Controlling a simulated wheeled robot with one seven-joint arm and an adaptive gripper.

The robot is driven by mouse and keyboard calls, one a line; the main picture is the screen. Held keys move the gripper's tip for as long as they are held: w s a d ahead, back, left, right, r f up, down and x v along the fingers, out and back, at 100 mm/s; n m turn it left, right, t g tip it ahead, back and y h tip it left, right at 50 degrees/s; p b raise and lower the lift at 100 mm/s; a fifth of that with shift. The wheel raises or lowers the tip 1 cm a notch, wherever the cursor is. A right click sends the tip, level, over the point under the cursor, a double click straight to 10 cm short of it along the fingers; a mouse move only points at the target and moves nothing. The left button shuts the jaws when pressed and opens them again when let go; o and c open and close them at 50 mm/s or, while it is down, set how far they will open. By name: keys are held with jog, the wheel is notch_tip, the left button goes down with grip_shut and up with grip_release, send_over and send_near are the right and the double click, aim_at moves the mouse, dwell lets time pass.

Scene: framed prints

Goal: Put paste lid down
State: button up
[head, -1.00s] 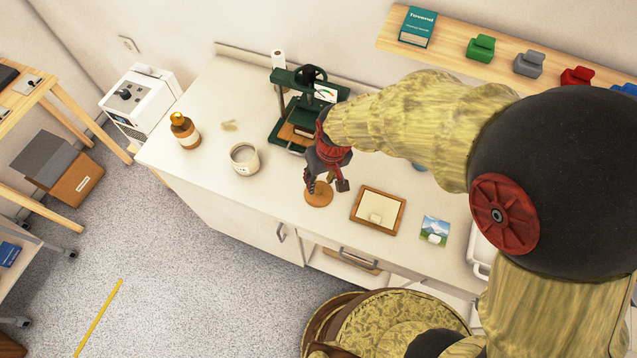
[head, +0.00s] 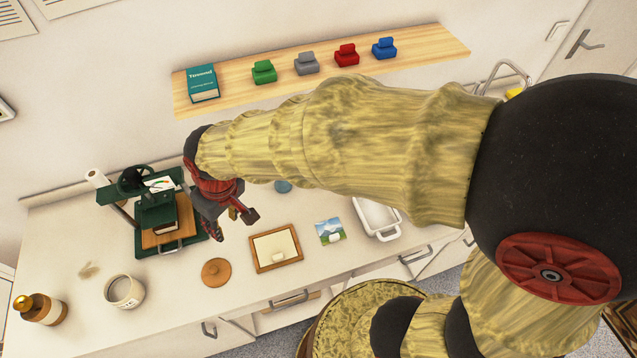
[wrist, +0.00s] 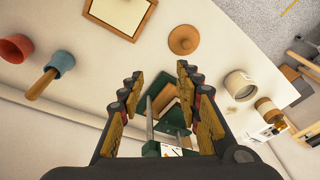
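The paste lid (head: 216,272), a round wooden disc with a small knob, lies flat, knob up, on the white counter (head: 185,315). In the wrist view the lid (wrist: 183,40) sits beyond my fingertips, clear of them. The pale paste pot (head: 124,292) stands uncovered to its left; it also shows in the wrist view (wrist: 240,85). My gripper (head: 232,225) is open and empty, raised above the counter behind the lid. Its fingers are spread wide in the wrist view (wrist: 160,75).
A green press (head: 152,212) stands at the back left, close to my gripper. A brown bottle (head: 42,309) is left of the pot. A wooden frame (head: 276,248), a landscape print (head: 330,231) and a white tray (head: 377,218) lie to the right. A shelf (head: 320,70) hangs above.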

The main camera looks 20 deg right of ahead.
jog(key=s+d+r+m+t, duration=0.1)
jog(key=s+d+r+m, duration=0.1)
jog(key=d, duration=0.5)
jog(key=s+d+r+m+t+h, duration=0.1)
jog(key=s+d+r+m, duration=0.1)
jog(key=s+d+r, duration=0.2)
jog(key=s+d+r+m+t, duration=0.2)
jog(key=s+d+r, duration=0.2)
jog(key=d+r, duration=0.3)
jog(key=d, duration=0.5)
jog(key=shift+r+h, duration=0.4)
jog(key=shift+d, duration=0.1)
